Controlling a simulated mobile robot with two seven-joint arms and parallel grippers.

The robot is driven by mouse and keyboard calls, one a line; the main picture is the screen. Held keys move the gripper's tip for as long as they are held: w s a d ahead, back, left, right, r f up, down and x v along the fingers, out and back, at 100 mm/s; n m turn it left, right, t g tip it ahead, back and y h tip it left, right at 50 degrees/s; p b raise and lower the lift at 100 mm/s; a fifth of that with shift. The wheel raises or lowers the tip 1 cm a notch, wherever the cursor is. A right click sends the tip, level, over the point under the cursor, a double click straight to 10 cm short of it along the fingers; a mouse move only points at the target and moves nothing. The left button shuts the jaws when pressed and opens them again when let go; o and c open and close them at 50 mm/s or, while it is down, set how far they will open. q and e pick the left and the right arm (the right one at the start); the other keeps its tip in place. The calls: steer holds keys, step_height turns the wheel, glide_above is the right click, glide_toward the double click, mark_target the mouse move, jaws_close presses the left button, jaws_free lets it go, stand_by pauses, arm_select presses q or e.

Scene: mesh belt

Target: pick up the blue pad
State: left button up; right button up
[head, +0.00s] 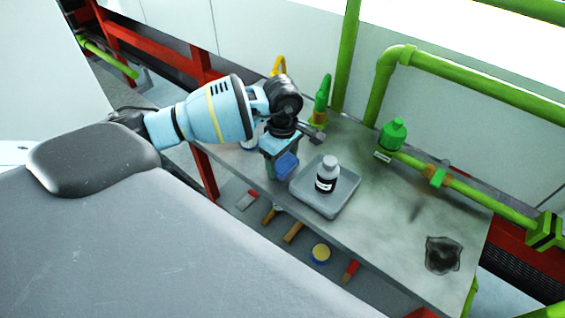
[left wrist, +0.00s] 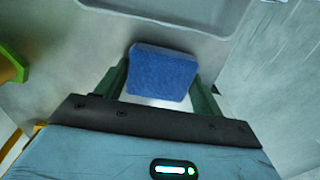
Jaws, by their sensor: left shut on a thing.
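The blue pad (head: 287,165) is a small block in my left gripper (head: 281,170) above the left end of the grey metal table (head: 394,213). In the left wrist view the blue pad (left wrist: 162,73) sits between the two green fingers of the left gripper (left wrist: 162,80). The fingers are shut on its sides. I cannot tell from the views whether the pad touches the table. My right gripper is not in view.
A grey tray (head: 311,200) with a white, black-labelled bottle (head: 327,175) stands just right of the gripper. A green bottle (head: 393,134) stands at the back by green pipes (head: 375,85). A dark stain (head: 442,254) marks the right end. Several tools lie below the table.

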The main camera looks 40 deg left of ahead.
mark_target(283, 162)
arm_select(q)
steer(key=shift+r, duration=0.1)
steer(key=shift+r, duration=0.55)
step_height(283, 162, up, 2)
steer(key=shift+s+d+r, duration=0.15)
steer(key=s+d+r+b, duration=0.1)
steer(key=s+d, duration=0.9)
steer(key=s, duration=0.2)
steer(key=shift+r, duration=0.2)
steer(key=o, duration=0.4)
steer(key=shift+c, duration=0.2)
steer(key=c, duration=0.3)
